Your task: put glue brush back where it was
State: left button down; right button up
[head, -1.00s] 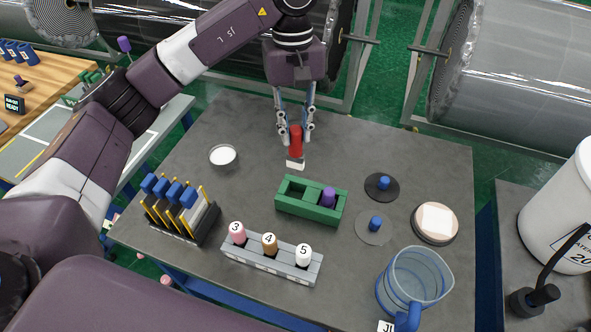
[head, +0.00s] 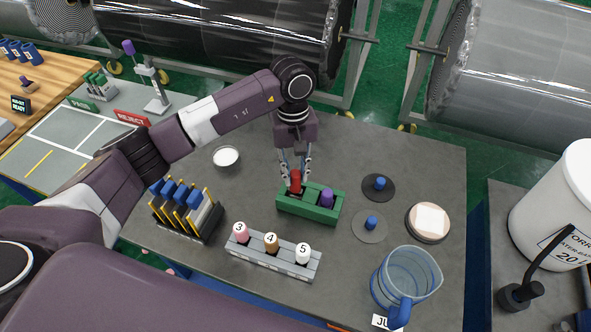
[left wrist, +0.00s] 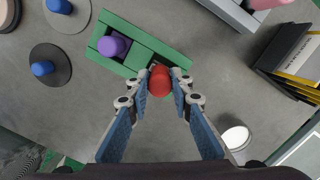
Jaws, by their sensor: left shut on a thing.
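The glue brush has a red handle (head: 296,181), and my left gripper (head: 296,174) is shut on it. The brush is upright at the left compartment of the green holder (head: 309,211). A purple-handled piece (head: 327,197) stands in the holder's right compartment. In the left wrist view, the red handle (left wrist: 159,82) sits between my left fingertips (left wrist: 159,88), over the green holder (left wrist: 128,40). The brush's lower end is hidden, so I cannot tell whether it touches the bottom. My right gripper is not in view.
A grey rack (head: 272,255) with numbered pegs stands in front of the holder. A slotted rack with blue-handled pieces (head: 186,209) is at left. A white dish (head: 226,156), blue-knobbed discs (head: 378,187) and a clear jug (head: 407,281) are nearby.

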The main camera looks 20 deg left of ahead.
pick_arm(q)
jog(key=shift+f+b, duration=0.2)
jog(key=shift+b, duration=0.1)
jog(key=c, duration=1.7)
grip_release()
jog(key=shift+r, duration=0.1)
jog(key=shift+r, duration=0.25)
jog(key=shift+w+a+r+b, duration=0.15)
jog(key=shift+r+b, duration=0.65)
jog(key=shift+r, duration=1.15)
jog(key=shift+w+a+r+b, duration=0.1)
jog(key=shift+w+r+b, duration=0.15)
jog(key=shift+r+b, duration=1.15)
jog(key=shift+w+a+r+b, duration=0.1)
jog(key=shift+w+r+b, duration=0.1)
jog(key=shift+r, duration=2.3)
